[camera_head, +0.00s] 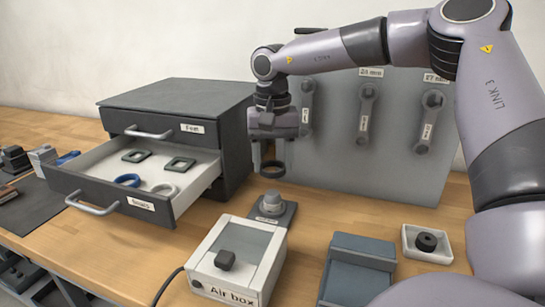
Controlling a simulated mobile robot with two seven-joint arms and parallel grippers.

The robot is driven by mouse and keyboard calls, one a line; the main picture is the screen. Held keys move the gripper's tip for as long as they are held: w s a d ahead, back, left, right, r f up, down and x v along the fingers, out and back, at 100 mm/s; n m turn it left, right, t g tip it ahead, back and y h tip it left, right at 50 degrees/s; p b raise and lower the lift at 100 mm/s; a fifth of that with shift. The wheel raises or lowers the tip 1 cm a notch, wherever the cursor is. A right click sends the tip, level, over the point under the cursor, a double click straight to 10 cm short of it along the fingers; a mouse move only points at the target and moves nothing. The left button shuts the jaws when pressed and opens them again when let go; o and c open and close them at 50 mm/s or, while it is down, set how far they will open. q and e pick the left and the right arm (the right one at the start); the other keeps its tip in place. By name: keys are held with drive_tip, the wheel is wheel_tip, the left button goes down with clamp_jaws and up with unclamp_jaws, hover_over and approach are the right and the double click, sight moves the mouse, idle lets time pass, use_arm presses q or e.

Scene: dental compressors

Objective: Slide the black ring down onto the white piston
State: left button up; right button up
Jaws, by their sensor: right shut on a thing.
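My right gripper (271,150) points straight down near the middle of the view and is shut on the black ring (272,176). The ring hangs at the fingertips. The white piston (271,200), pale grey here, stands upright in a dark grey base on the bench. The ring is above the piston and apart from it, with a small gap between them. I cannot tell from this one view whether they are exactly lined up. My left gripper is not in view.
An open drawer (180,205) with square and round rings juts out at left. The Air box (236,262) stands in front of the piston base. A grey block (358,265) and white tray (427,257) are at right. A wrench panel (372,170) stands behind.

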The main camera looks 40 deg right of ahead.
sight(273, 192)
drive_tip(key=shift+f+b, duration=0.35)
drive_tip(key=shift+f, duration=0.35)
wheel_tip(273, 192, down, 3)
drive_tip(key=shift+r+b, duration=0.1)
drive_tip(key=shift+b, duration=0.95)
drive_tip(key=shift+r, duration=0.1)
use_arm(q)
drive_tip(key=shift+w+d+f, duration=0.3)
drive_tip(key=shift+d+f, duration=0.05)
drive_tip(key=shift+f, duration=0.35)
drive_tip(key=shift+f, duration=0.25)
use_arm(e)
drive_tip(key=shift+f, duration=0.2)
use_arm(q)
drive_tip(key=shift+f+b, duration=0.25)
drive_tip(key=shift+b, duration=0.05)
use_arm(e)
drive_tip(key=shift+f, duration=0.55)
